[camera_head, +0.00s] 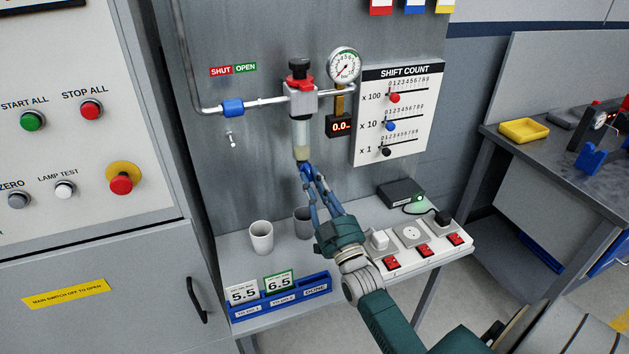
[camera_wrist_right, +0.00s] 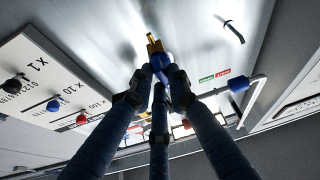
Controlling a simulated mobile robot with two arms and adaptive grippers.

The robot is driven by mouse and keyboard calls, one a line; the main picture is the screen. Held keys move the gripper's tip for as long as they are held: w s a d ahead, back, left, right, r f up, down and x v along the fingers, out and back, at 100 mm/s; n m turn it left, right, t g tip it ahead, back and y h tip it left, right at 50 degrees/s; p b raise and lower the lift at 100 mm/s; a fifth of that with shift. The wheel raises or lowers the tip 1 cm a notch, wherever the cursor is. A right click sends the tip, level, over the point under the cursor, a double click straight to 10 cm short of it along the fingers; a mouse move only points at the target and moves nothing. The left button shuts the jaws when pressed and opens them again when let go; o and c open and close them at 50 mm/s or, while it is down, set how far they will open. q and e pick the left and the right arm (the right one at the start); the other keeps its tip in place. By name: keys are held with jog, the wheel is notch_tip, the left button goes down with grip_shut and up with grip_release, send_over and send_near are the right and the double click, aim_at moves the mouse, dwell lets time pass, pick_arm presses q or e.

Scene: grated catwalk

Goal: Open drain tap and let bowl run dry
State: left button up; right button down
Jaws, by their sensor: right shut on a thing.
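The filter bowl (camera_head: 302,134) hangs upright under the regulator with the black knob (camera_head: 300,67) and red ring. It is clear, with a yellowish layer low inside. My right gripper (camera_head: 304,170) reaches up from below and is shut at the bottom of the bowl, on the drain tap. In the right wrist view the fingers (camera_wrist_right: 160,75) close around a blue part of the drain tap (camera_wrist_right: 158,62), with a brass piece (camera_wrist_right: 153,43) beyond. The fingers hide most of the tap in the head view. The left gripper is out of view.
A grey cup (camera_head: 301,224) stands on the shelf behind my right gripper; a white cup (camera_head: 261,238) stands left of it. A pressure gauge (camera_head: 344,66), red-digit display (camera_head: 340,126) and shift count board (camera_head: 400,110) are right of the bowl. A blue card rack (camera_head: 281,299) sits in front.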

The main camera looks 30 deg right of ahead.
jog(key=shift+f+m+h, duration=0.15)
jog(key=shift+m+h, duration=0.45)
jog(key=shift+m, duration=0.4)
jog(key=shift+a+m, duration=0.1)
jog(key=shift+m, duration=0.2)
jog(key=c, duration=1.7)
grip_release()
jog(key=shift+o, duration=0.2)
jog(key=v, duration=1.2)
jog(key=shift+a, duration=0.1)
